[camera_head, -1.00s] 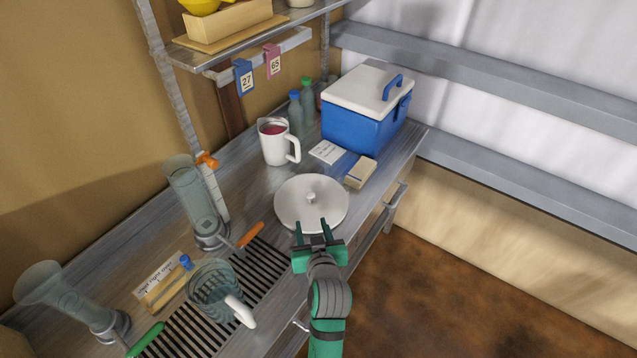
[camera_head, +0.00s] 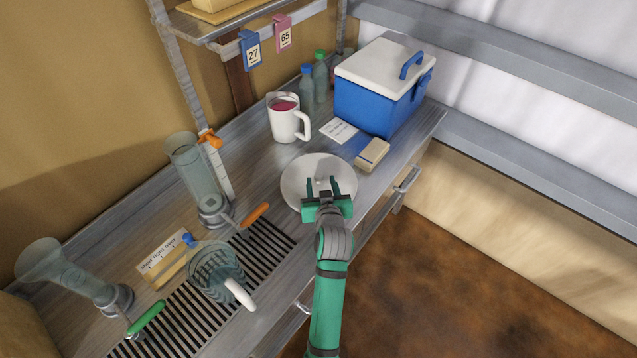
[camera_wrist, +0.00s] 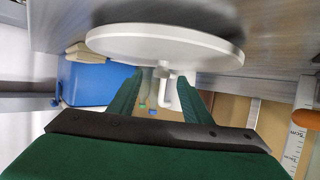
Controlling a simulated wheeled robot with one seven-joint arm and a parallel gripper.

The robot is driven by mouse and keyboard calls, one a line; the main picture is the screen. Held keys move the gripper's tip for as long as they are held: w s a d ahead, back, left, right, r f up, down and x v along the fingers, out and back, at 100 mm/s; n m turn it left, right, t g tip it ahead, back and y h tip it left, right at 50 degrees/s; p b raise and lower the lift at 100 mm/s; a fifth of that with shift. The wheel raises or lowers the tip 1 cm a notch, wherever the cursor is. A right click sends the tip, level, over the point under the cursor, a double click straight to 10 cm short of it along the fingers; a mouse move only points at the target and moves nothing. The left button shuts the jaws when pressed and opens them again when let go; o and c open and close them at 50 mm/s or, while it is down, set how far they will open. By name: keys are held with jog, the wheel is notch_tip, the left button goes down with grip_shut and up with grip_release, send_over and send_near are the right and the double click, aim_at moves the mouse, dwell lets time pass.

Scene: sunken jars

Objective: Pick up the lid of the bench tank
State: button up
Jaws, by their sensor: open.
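The lid (camera_head: 296,187) of the bench tank is a flat white disc lying on the metal bench, with a small knob in its middle. The tank beneath it is hidden. My gripper (camera_head: 323,184) is green and open, its two fingers reaching over the near part of the lid, around the knob. In the wrist view, where the bench appears at the top, the lid (camera_wrist: 165,42) is ahead of my gripper (camera_wrist: 166,86). The knob (camera_wrist: 162,69) shows between the fingers. I cannot tell whether a finger touches it.
A white mug (camera_head: 285,122) with red liquid stands behind the lid.

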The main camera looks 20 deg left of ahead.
aim_at(319, 176)
jog(key=shift+x, duration=2.35)
jog(key=shift+a, duration=0.15)
grip_shut()
jog(key=shift+r, duration=0.1)
jog(key=shift+r, duration=0.1)
